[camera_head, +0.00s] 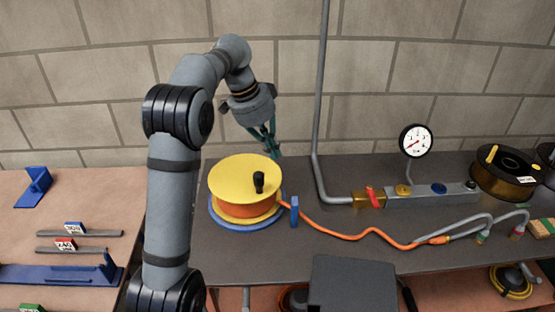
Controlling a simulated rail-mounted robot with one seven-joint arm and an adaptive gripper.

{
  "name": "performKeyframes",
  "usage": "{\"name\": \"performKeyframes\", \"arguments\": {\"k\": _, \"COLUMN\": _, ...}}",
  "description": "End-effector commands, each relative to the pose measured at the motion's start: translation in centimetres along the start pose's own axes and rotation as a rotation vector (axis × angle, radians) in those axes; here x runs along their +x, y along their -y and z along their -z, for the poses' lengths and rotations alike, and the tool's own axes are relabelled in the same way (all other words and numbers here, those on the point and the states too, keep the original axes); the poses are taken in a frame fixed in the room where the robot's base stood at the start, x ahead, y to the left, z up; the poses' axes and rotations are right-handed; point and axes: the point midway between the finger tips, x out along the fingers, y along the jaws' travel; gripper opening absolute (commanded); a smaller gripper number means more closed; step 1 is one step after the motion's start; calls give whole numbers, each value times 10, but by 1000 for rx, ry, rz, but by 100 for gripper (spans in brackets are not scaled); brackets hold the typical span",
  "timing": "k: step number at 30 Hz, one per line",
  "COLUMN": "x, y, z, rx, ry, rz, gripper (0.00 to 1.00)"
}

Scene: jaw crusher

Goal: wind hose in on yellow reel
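The yellow reel (235,178) lies flat on a blue base on the dark bench, with a black crank knob (259,182) standing up on its top disc. Orange hose is wound on its drum under the disc. The orange hose (372,232) leaves the reel past a blue upright post (294,210) and runs loosely across the bench to the right, ending near a fitting. My gripper (273,155) hangs above and behind the reel, apart from the knob, with its teal fingers pointing down. The fingers are small and overlap here, so their opening is unclear.
A grey manifold (430,195) with a red-handled brass valve (369,196) and a pressure gauge (416,140) stands behind the hose. A dark reel (507,172) is at far right. A grey pipe (320,110) rises right of my gripper. A grey box (353,284) is in front.

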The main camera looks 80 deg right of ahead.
Motion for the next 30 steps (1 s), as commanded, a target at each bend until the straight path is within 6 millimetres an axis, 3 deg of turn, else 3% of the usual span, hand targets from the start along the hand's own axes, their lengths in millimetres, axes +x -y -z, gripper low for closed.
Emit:
{"name": "performKeyframes", "arguments": {"k": 5, "x": -26, "y": 0, "z": 2, "rx": 3, "ry": -1, "rz": -2, "gripper": 0}}
{"name": "performKeyframes", "arguments": {"k": 7, "x": -31, "y": -1, "z": 6, "rx": 9, "ry": -2, "rz": -4, "gripper": 6}}
{"name": "performKeyframes", "arguments": {"k": 13, "x": -48, "y": -17, "z": 60, "rx": 69, "ry": 1, "rz": -28, "gripper": 18}}
{"name": "performKeyframes", "arguments": {"k": 15, "x": -49, "y": -22, "z": 69, "rx": 62, "ry": 29, "rz": -48, "gripper": 22}}
{"name": "performKeyframes", "arguments": {"k": 17, "x": -47, "y": -22, "z": 59, "rx": 47, "ry": 82, "rz": -55, "gripper": 25}}
{"name": "performKeyframes", "arguments": {"k": 19, "x": -42, "y": -18, "z": 36, "rx": 29, "ry": 157, "rz": -55, "gripper": 30}}
{"name": "performKeyframes", "arguments": {"k": 21, "x": -36, "y": -10, "z": -5, "rx": 14, "ry": 244, "rz": -48, "gripper": 34}}
{"name": "performKeyframes", "arguments": {"k": 24, "x": -31, "y": -6, "z": -32, "rx": 63, "ry": 322, "rz": -39, "gripper": 40}}
{"name": "performKeyframes", "arguments": {"k": 30, "x": -18, "y": 0, "z": -41, "rx": 118, "ry": 339, "rz": -25, "gripper": 40}}
